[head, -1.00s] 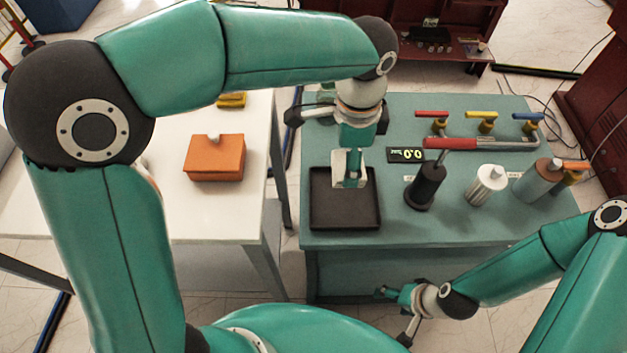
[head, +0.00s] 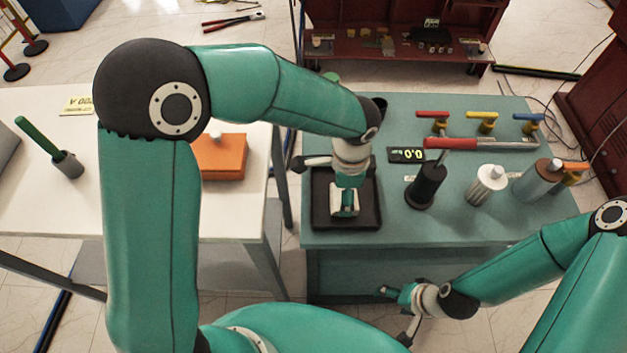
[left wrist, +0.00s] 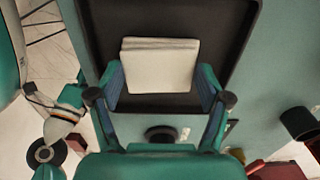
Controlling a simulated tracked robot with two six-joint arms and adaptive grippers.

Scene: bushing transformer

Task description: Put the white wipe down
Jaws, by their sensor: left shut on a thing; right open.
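The white wipe (left wrist: 160,62) is a folded, pale square pad in the left wrist view, between the two fingers of my left gripper. My left gripper (head: 344,208) is shut on it, low over the black tray (head: 318,221) on the green bench. The tray also shows behind the wipe in the left wrist view (left wrist: 100,22). In the head view the gripper hides most of the wipe. I cannot tell whether the wipe touches the tray floor. My right gripper (head: 396,314) is open and empty in front of the bench, low at the bottom of the view.
Right of the tray stand a black cylinder (head: 426,187), a white ribbed cylinder (head: 486,185) and a grey cylinder (head: 537,181). A small display (head: 406,155) and a red-handled tool (head: 480,144) lie behind them. An orange box (head: 222,158) sits on the white table at left.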

